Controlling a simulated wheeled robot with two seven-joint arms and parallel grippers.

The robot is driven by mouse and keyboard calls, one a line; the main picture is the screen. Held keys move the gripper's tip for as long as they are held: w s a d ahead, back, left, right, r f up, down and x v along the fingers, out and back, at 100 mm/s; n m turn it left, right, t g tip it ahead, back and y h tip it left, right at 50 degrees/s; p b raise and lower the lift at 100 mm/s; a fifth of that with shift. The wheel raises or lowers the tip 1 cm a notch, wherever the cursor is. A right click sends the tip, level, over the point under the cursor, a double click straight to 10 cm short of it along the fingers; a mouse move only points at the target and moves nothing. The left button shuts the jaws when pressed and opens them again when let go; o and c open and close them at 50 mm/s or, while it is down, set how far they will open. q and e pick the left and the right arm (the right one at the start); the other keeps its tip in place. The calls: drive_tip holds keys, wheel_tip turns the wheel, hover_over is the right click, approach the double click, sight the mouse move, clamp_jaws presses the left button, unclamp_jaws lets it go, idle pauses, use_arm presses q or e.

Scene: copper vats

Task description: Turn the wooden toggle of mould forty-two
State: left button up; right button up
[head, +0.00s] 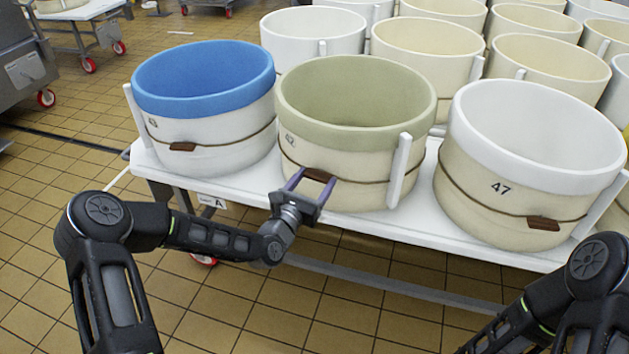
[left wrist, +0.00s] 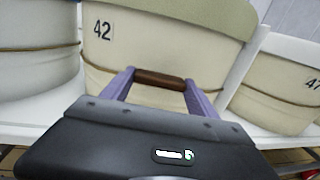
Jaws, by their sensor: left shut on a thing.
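Mould 42 (head: 355,132) is a cream tub with a green-rimmed top and a cord around its side. Its number shows in the left wrist view (left wrist: 102,30). Its brown wooden toggle (left wrist: 160,79) lies level along the cord on the front face; it also shows in the head view (head: 319,175). My left gripper (head: 309,178) is at the front of the mould, its two purple fingers (left wrist: 158,82) shut on the toggle, one at each end. My right gripper is out of the head view; only my right arm shows at the lower right.
Mould 43 (head: 205,118), blue-rimmed, stands to the left and mould 47 (head: 530,165), white-rimmed, to the right, each with a toggle. All stand on a white table (head: 415,225). A white upright slat (head: 400,170) stands at mould 42's right side. More moulds crowd behind.

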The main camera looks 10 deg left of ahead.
use_arm(q)
drive_tip(key=c, duration=0.3)
drive_tip(key=m+b, duration=0.2)
drive_tip(key=m, duration=0.1)
drive_tip(key=shift+f+m, duration=0.1)
drive_tip(key=shift+m, duration=0.2)
drive_tip(key=m+b, duration=0.3)
drive_tip(key=m, duration=0.3)
drive_tip(key=shift+b, duration=0.35)
drive_tip(key=m+b, duration=0.2)
drive_tip(key=m, duration=0.2)
drive_tip(key=m+b, duration=0.2)
drive_tip(key=m, duration=0.2)
drive_tip(key=shift+b, duration=0.3)
drive_tip(key=shift+m, duration=0.3)
